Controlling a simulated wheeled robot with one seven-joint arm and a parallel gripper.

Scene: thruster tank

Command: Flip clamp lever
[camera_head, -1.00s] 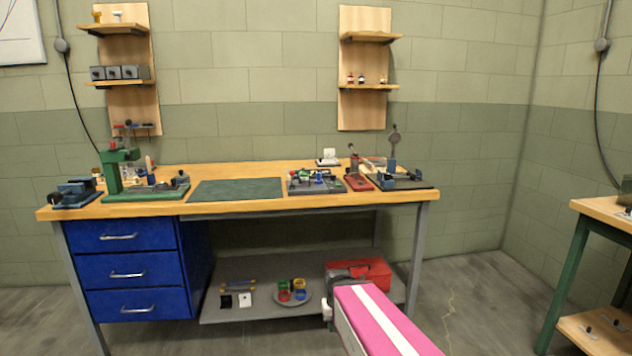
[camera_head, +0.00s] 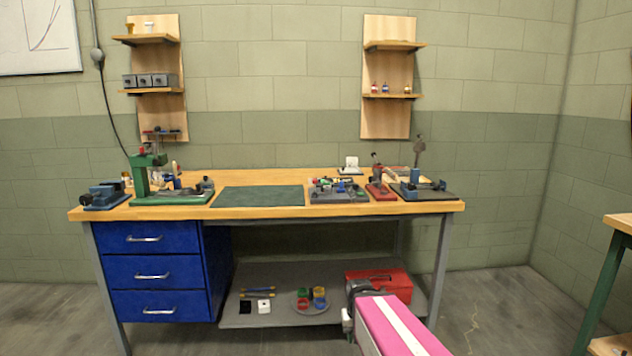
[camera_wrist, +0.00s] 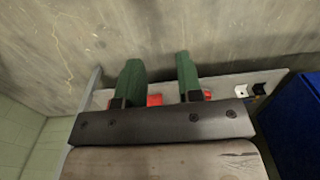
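The workbench (camera_head: 330,210) stands ahead, and the parts of the clamp are too small to tell for certain. On its right side, a red-based device (camera_head: 379,189) has a dark upright part. Beside it, a dark-based fixture (camera_head: 432,192) has blue parts and a tall grey lever-like piece (camera_head: 419,152) standing up. I cannot tell which one bears the clamp lever. My gripper (camera_wrist: 158,64) shows two green fingers spread apart with nothing between them. It points down towards the floor and lower shelf, well away from the devices on the bench top.
A green press (camera_head: 148,172) and a blue vise (camera_head: 107,194) stand at the bench's left. A green mat (camera_head: 258,196) lies bare in the middle. The lower shelf (camera_head: 245,318) holds a red toolbox (camera_head: 385,283). Another table (camera_head: 620,222) is at the far right.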

